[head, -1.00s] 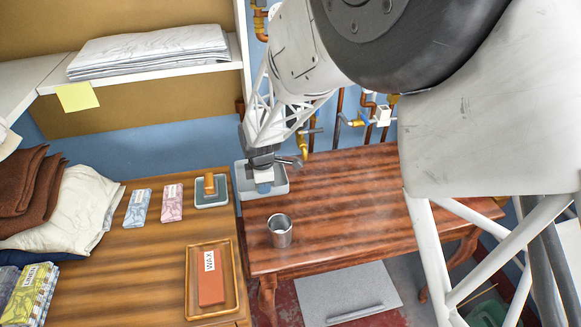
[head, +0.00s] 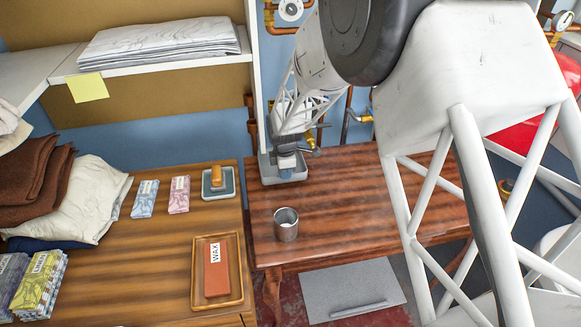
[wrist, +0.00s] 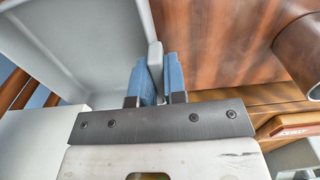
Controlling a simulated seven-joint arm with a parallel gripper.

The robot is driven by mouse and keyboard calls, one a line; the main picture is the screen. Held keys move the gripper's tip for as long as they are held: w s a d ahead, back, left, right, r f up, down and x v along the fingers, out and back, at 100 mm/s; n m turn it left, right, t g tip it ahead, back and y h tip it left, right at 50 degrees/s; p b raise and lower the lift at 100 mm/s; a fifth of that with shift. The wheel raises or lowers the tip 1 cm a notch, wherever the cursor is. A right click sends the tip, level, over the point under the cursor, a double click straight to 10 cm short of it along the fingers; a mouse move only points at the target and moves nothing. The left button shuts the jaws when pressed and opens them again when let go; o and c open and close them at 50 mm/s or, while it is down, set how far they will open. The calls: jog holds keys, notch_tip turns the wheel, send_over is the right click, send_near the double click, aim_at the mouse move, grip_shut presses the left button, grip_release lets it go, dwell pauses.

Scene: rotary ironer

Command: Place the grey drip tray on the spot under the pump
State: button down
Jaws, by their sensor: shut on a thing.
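The grey drip tray (head: 265,172) is a shallow, square-cornered tray over the back left part of the reddish wooden table (head: 345,200). My gripper (head: 286,163) is shut on the tray's near wall. In the wrist view, my gripper's blue fingertips (wrist: 156,78) pinch that wall, and the tray's inside (wrist: 95,40) fills the upper left and looks empty. I cannot tell whether the tray touches the table. I cannot make out the pump or a marked spot; my arm covers part of the wall behind.
A metal cup (head: 286,228) stands on the table in front of the tray. On the left counter are a small dish (head: 232,188) and a wooden tray with a wax block (head: 217,270). Copper pipes (head: 347,115) run along the blue wall. The table's middle is clear.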

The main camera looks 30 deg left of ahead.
jog(key=shift+w+a+f, duration=0.1)
jog(key=shift+w+a, duration=0.05)
jog(key=shift+w, duration=0.85)
jog(key=shift+w+a, duration=0.1)
jog(key=shift+w, duration=0.85)
jog(key=shift+f, duration=0.5)
jog(key=shift+f, duration=0.15)
jog(key=c, duration=1.2)
grip_release()
jog(key=shift+o, duration=0.2)
notch_tip(320, 180, up, 12)
jog(key=shift+s, duration=0.1)
jog(key=shift+d+r, duration=0.1)
jog(key=shift+r, duration=0.1)
